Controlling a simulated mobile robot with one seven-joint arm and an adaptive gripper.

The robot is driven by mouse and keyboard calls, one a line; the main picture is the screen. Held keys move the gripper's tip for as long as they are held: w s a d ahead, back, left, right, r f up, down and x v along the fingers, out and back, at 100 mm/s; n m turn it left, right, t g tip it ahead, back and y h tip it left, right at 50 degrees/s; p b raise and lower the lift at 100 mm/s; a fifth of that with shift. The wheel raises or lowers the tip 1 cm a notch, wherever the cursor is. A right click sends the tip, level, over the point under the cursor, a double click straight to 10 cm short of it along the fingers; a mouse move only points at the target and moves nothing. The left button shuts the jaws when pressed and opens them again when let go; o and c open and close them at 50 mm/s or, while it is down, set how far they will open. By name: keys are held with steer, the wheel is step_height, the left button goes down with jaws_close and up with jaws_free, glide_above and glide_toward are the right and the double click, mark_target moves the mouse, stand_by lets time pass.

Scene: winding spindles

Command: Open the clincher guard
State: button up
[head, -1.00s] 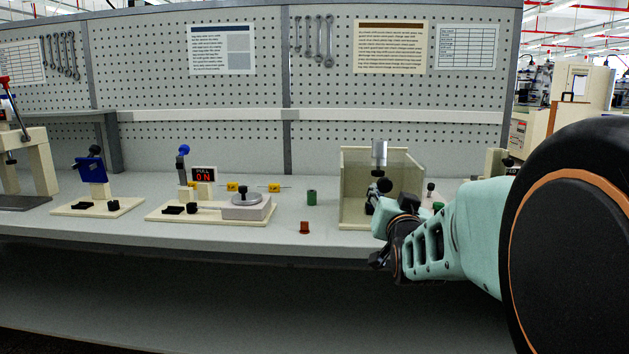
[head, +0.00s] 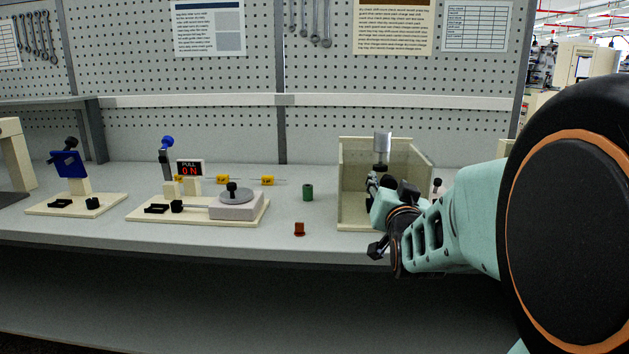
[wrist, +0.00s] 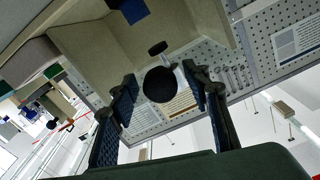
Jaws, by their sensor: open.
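The clincher stands at the right of the bench as an open-topped beige box (head: 352,205) with a silver cylinder (head: 382,147) rising inside. I take this box to be its guard; which panel opens is hard to tell. My gripper (head: 373,187) is at the front of the box, partly hidden behind its own teal body. In the wrist view, my gripper (wrist: 160,105) has its dark fingers spread. A round black knob (wrist: 161,84) appears between them, with the beige box (wrist: 100,45) behind. Contact cannot be told.
A green cylinder (head: 308,193) and a small brown part (head: 299,229) stand left of the box. Further left are a fixture with a round grey disc (head: 236,196) and an ON sign (head: 189,168), and a fixture with a blue plate (head: 68,164). The bench front edge is clear.

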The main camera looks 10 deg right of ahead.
steer(key=shift+c, duration=0.3)
jaws_close()
steer(key=shift+r, duration=0.1)
